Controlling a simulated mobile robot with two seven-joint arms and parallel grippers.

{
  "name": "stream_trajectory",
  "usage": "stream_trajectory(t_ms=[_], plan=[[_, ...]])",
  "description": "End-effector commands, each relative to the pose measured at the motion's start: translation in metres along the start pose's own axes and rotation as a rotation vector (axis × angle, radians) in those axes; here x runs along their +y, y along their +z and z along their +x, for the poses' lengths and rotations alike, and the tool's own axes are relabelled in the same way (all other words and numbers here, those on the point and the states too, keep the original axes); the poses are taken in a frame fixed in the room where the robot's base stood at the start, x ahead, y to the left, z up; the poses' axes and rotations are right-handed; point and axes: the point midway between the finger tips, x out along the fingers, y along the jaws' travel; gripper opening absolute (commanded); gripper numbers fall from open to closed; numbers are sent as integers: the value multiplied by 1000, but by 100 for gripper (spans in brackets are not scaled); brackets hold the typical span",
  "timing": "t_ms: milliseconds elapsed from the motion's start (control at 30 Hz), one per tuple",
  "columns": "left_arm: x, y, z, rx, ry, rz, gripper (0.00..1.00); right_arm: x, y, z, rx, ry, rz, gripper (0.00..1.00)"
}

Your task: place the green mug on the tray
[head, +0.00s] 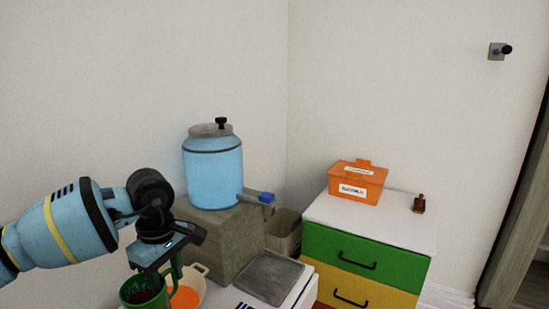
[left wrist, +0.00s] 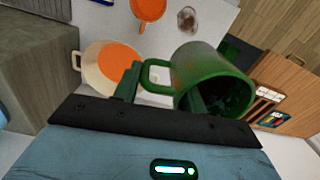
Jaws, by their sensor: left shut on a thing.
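The green mug (head: 143,293) is at the lower left of the head view, its open top facing up. It also shows large in the left wrist view (left wrist: 210,75), with its handle toward the fingers. My left gripper (head: 168,274) is shut on the mug at its handle side; the exact contact is partly hidden. The grey rectangular tray (head: 268,278) lies to the right of the mug on the white surface and looks empty. My right gripper is in neither view.
A cream dish with orange inside (head: 188,297) is just right of the mug. A blue dispenser (head: 212,170) stands on a grey block (head: 222,245) behind, its tap pointing toward the tray side. An orange box (head: 357,184) sits on the drawer cabinet (head: 400,225) at right.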

Motion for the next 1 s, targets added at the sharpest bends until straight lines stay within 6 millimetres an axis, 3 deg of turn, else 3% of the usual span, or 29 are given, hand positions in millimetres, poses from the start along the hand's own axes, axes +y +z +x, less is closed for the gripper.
stream_trajectory(t_ms=[600, 800, 1000], plan=[[-47, 22, 17, 13, 0, 902, 1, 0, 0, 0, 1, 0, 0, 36], [-57, 26, 20, 16, 1, 1088, 1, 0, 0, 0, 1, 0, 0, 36], [-60, 28, 21, 17, 1, 1155, 1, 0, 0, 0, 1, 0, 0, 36]])
